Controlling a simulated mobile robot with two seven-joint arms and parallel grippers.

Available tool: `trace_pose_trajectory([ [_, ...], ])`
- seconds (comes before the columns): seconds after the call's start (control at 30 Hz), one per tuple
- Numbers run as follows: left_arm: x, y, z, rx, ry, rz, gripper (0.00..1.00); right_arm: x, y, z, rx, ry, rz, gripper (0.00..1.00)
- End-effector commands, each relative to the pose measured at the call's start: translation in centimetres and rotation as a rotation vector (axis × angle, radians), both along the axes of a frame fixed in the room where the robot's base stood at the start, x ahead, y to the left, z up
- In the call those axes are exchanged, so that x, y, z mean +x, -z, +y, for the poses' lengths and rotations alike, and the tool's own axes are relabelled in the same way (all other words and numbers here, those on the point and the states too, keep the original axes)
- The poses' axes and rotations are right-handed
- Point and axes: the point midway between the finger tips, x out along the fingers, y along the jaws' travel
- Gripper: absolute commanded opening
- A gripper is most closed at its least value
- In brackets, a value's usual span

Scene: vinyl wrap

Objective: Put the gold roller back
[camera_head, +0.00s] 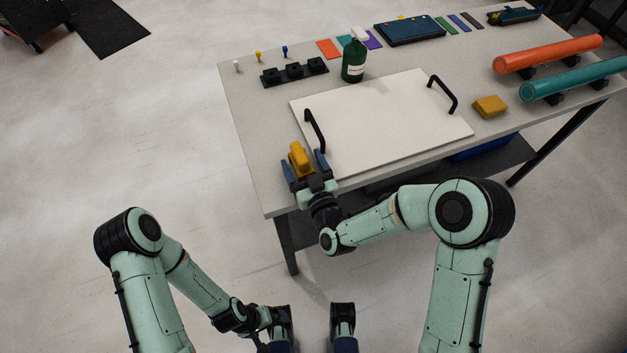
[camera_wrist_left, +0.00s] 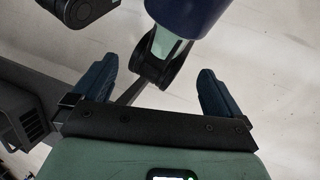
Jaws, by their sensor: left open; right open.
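A gold-yellow upright piece (camera_head: 298,158), which looks like the gold roller, stands near the table's front left corner. My right gripper (camera_head: 304,163) is open around it, with one blue finger on each side. Whether the fingers touch it cannot be told. The black holder (camera_head: 294,72) with several round sockets sits at the back left. My left gripper (camera_head: 272,322) is low in front of the table, beside my own body.
A white board (camera_head: 385,118) with two black handles covers the table's middle. A green spray bottle (camera_head: 354,62) stands behind it. A yellow block (camera_head: 490,106), an orange roll (camera_head: 548,54) and a teal roll (camera_head: 573,80) lie at right. Small pegs (camera_head: 258,56) stand at back left.

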Motion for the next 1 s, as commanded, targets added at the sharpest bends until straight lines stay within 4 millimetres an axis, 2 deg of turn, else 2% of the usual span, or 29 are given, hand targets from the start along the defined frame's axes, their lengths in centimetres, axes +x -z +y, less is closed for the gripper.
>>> trace_pose_trajectory([
  [0.03, -0.2, -0.8, 0.0, -0.001, 0.001, 0.006, 1.0, 0.0, -0.9, 0.0, 0.001, 0.0, -0.002, 0.8],
  [0.1, -0.5, -1.2, 0.0, -0.002, 0.003, 0.016, 1.0, -0.4, -1.2, -0.1, 0.0, -0.001, -0.001, 0.8],
  [0.47, -0.1, -0.2, 0.0, 0.0, 0.0, 0.002, 1.0, -9.0, -0.8, -3.1, 0.0, -0.002, 0.001, 0.8],
  [0.5, 0.0, -1.5, 0.0, -0.001, 0.001, 0.004, 1.0, -8.8, -1.1, -3.0, -0.002, 0.0, 0.003, 0.8],
  [0.6, -0.1, -3.3, 0.0, -0.003, 0.003, 0.01, 1.0, -9.0, -1.1, -3.1, -0.005, 0.0, 0.002, 0.8],
  [1.0, 0.3, -8.7, -0.1, -0.008, 0.012, 0.033, 1.0, -10.7, -1.0, -3.7, -0.004, 0.0, 0.001, 0.8],
])
